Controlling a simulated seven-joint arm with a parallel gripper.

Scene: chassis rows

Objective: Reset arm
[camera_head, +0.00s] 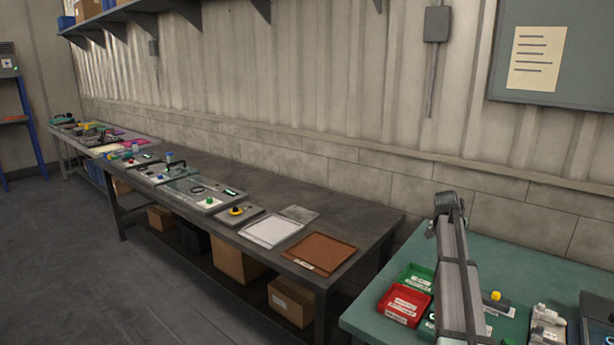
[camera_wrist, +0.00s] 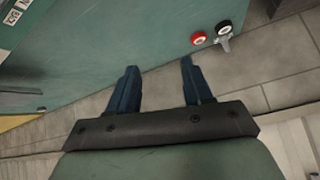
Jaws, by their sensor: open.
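My gripper (camera_wrist: 160,72) shows in the wrist view with its two dark blue fingers apart and nothing between them. Beyond the fingers are a green surface (camera_wrist: 100,45) and grey wall blocks. A red-and-white round part (camera_wrist: 198,38) and a black round part (camera_wrist: 224,27) on a small metal fitting sit past the right finger, apart from it. In the head view my arm rises over the green bench (camera_head: 530,265) at the right; my gripper cannot be made out there.
On the green bench are a green bin (camera_head: 416,273), a red bin (camera_head: 404,305), a yellow knob (camera_head: 496,296) and a pale device (camera_head: 546,325). A long grey table (camera_head: 345,222) to the left holds panels, a white tray (camera_head: 272,230) and a brown tray (camera_head: 320,252). Boxes stand beneath.

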